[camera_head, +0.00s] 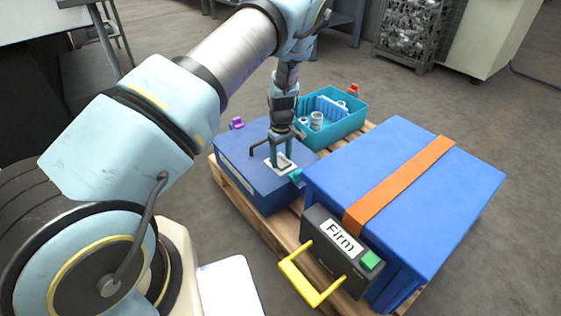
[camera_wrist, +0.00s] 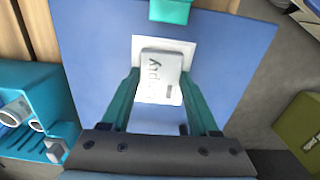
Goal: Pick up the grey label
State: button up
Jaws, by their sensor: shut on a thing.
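The grey label (camera_wrist: 160,78) shows in the wrist view between the two teal fingers of my gripper (camera_wrist: 160,84). Dark lettering on it reads "pty", with the rest hard to read. My gripper is shut on the label's sides. The label overlaps a white square patch (camera_wrist: 176,44) on the blue box lid (camera_wrist: 98,35); I cannot tell whether it touches the patch. In the head view, my gripper (camera_head: 281,160) points down over the smaller blue box (camera_head: 240,171), and the fingers partly hide the label.
A larger blue case (camera_head: 405,200) with an orange strap (camera_head: 400,184) and a "Firm" tag (camera_head: 341,238) stands to the right. A teal bin (camera_head: 345,128) with pipe fittings is behind. All stand on a wooden pallet (camera_head: 245,210). A yellow handle (camera_head: 312,285) sticks out in front.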

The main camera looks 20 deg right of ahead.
aim_at(281, 161)
notch_tip(281, 161, up, 14)
jog(key=p, duration=0.6)
dwell(0.7)
